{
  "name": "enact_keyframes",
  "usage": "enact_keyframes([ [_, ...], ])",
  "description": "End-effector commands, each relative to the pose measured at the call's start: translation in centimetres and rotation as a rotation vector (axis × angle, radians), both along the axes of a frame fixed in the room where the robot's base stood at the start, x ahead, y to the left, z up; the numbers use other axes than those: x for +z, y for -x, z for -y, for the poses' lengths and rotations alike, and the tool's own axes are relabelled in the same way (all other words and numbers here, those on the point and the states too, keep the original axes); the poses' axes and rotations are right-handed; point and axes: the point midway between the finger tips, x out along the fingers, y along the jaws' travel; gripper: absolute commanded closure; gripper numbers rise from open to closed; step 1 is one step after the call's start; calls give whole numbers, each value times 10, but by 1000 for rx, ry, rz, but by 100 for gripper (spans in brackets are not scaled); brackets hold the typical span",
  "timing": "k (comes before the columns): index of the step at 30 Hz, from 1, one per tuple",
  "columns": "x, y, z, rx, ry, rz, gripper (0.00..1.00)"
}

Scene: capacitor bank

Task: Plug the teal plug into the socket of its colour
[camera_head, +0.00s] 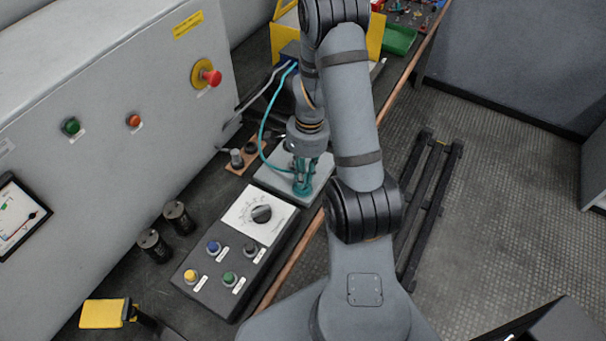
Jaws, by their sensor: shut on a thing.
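My gripper (302,172) points down over a light grey socket block (268,178) near the front edge of the bench. It is shut on the teal plug (301,178), which is small and partly hidden by the fingers. A teal cable (263,128) loops from the plug up to the back of the bench. A teal round part (303,190) shows at the block's surface right below the fingers; it looks like the teal socket. I cannot tell whether the plug is in it or just above it. Other sockets on the block are hidden or too small to make out.
A panel with a dial (262,213) and several coloured buttons stands in front of the block. A brown board (243,162) with dark posts lies to its left. Two dark cylinders (154,245) stand further left. A grey cabinet (110,95) with a red emergency button (211,78) borders the bench.

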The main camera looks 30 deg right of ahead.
Motion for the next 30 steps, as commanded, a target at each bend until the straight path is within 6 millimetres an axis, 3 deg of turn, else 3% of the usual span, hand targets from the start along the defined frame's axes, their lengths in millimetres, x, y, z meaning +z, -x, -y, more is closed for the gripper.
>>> enact_keyframes([
  [19,-10,0,0,0,0,0,100],
  [20,-10,0,0,0,0,0,81],
  [30,-10,0,0,0,0,0,61],
])
